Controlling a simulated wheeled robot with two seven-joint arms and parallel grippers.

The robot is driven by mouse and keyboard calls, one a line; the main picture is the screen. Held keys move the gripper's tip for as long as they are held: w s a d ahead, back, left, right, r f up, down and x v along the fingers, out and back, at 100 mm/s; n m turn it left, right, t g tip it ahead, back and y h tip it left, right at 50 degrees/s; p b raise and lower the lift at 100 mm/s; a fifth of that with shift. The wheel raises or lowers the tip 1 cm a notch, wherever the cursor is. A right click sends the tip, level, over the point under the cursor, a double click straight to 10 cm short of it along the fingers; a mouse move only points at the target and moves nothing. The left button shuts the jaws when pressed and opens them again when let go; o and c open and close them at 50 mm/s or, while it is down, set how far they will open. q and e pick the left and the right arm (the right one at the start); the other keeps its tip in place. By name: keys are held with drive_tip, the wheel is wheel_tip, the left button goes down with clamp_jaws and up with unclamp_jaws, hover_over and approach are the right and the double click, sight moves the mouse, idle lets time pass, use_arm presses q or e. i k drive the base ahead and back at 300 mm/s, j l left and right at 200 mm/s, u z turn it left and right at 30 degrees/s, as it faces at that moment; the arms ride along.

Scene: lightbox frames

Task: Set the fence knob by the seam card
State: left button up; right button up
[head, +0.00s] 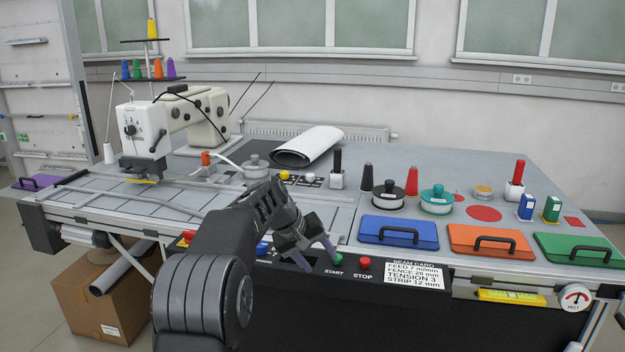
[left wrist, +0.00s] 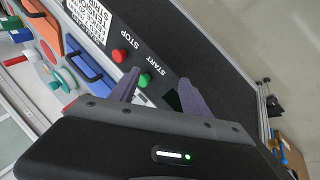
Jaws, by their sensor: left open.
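The seam card (head: 415,273) is a white label on the front panel, reading roughly feed 7 m/min, fence 25 or 29 mm, tension 3, strip 12 mm. It also shows, cut off, in the left wrist view (left wrist: 90,18). I cannot tell which part is the fence knob; a blue control (head: 262,248) is partly hidden beside my arm. My left gripper (head: 317,253) is open and empty at the front panel, its purple fingers close to the green START button (head: 338,260). In the left wrist view, that button (left wrist: 144,79) appears between the fingertips (left wrist: 160,77). My right gripper is out of view.
The red STOP button (head: 365,263) sits just right of START. Blue (head: 399,232), orange (head: 490,242) and green cases line the table's front right. A sewing machine (head: 145,130) stands at the left. Lidded pots (head: 436,203) and a white roll (head: 308,145) occupy the tabletop.

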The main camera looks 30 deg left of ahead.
sight(310, 177)
drive_tip(key=i+l, duration=0.2)
drive_tip(key=l, duration=0.15)
drive_tip(key=i+j, duration=0.65)
drive_tip(key=i, duration=0.15)
drive_tip(key=i+j, duration=0.7)
drive_tip(key=i, duration=0.1)
